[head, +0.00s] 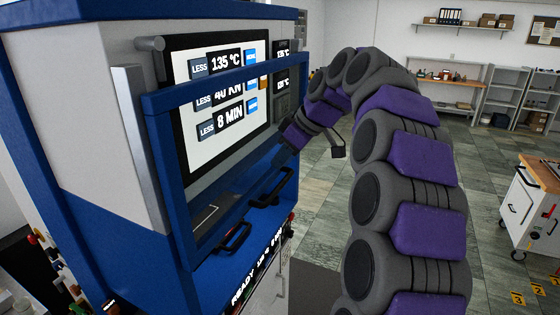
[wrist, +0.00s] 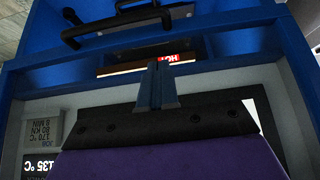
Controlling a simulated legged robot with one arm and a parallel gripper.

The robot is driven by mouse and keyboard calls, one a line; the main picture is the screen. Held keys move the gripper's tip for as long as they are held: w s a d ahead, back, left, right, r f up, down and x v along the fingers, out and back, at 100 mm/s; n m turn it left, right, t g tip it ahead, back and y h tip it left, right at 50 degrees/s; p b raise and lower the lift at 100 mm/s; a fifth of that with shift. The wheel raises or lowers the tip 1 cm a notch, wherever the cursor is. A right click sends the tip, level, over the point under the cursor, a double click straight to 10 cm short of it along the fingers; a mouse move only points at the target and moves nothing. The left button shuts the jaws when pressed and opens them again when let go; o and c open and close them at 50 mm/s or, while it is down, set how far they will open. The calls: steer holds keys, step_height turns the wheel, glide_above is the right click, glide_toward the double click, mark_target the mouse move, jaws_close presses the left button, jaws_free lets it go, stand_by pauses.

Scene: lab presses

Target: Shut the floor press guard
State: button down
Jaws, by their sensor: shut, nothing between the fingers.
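The floor press (head: 95,130) is a large white and blue machine on the left of the head view. A blue frame (head: 205,88), which looks like its guard, stands out from the front; its top bar crosses the display. I cannot tell exactly how far the guard is open. Two black handles (head: 235,238) (head: 270,190) sit low on the front; black handles (wrist: 115,25) also show in the wrist view. My gripper (head: 283,157) is at the press's right front. Its shut, empty fingers (wrist: 160,85) show against the blue framing, with contact unclear.
The display (head: 225,90) reads 135 °C, with further settings below. A red "HOT" label (wrist: 167,58) lies beyond my fingers. A wheeled cabinet (head: 535,205) stands at the right, with shelves (head: 500,95) behind. Tiled floor (head: 485,200) is clear between the press and cabinet.

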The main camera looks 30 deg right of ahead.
steer(key=x, duration=0.7)
steer(key=shift+w+a+f, duration=0.1)
steer(key=shift+a+f, duration=0.1)
steer(key=shift+f, duration=0.05)
step_height(320, 180, down, 2)
steer(key=shift+d+f, duration=0.1)
steer(key=shift+s+d+f+p, duration=0.1)
steer(key=shift+s+f+p, duration=0.05)
steer(key=shift+f, duration=0.3)
steer(key=shift+s+d+f+p, duration=0.1)
steer(key=shift+f+p, duration=0.05)
steer(key=shift+f, duration=0.3)
step_height(320, 180, down, 27)
steer(key=b, duration=1.4)
steer(key=shift+s+b, duration=0.2)
steer(key=shift+b, duration=0.2)
steer(key=shift+s+a, duration=0.1)
steer(key=shift+r, duration=0.1)
